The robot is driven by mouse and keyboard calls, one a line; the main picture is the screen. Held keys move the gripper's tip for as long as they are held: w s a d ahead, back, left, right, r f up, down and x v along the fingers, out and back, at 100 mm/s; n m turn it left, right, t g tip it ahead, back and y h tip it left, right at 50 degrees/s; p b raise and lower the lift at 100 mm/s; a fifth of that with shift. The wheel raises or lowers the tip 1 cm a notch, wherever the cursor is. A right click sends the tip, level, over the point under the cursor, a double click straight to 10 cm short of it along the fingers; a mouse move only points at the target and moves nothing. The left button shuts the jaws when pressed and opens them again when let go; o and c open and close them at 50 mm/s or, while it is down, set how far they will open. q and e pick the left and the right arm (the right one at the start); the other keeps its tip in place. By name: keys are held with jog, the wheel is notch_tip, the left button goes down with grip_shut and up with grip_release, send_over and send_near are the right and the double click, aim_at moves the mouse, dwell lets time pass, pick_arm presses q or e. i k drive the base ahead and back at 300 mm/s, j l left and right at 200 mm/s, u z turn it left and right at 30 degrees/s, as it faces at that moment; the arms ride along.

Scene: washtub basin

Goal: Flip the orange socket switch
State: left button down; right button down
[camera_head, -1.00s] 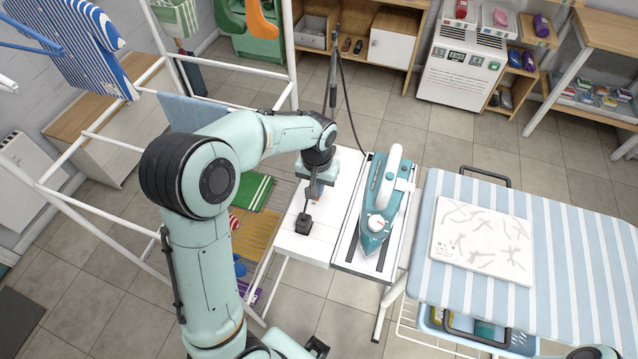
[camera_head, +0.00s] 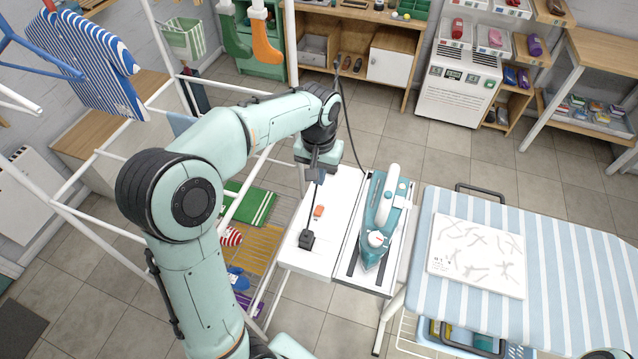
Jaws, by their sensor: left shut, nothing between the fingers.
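The orange switch (camera_head: 319,211) is a small block on a white board (camera_head: 336,190) beside the iron. A black plug (camera_head: 307,239) stands on the same board, nearer to me, with its dark cord running up toward my gripper. My left gripper (camera_head: 315,178) is shut and empty. It hangs over the far part of the board, beyond the switch in the picture and apart from it. Which way the switch is tipped is too small to tell.
A teal and white iron (camera_head: 376,222) rests on its stand just right of the white board. A striped ironing board (camera_head: 580,255) with a white sheet (camera_head: 478,255) fills the right. A white drying rack (camera_head: 100,228) stands at the left.

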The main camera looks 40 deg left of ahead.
aim_at(318, 210)
jog(key=k, duration=1)
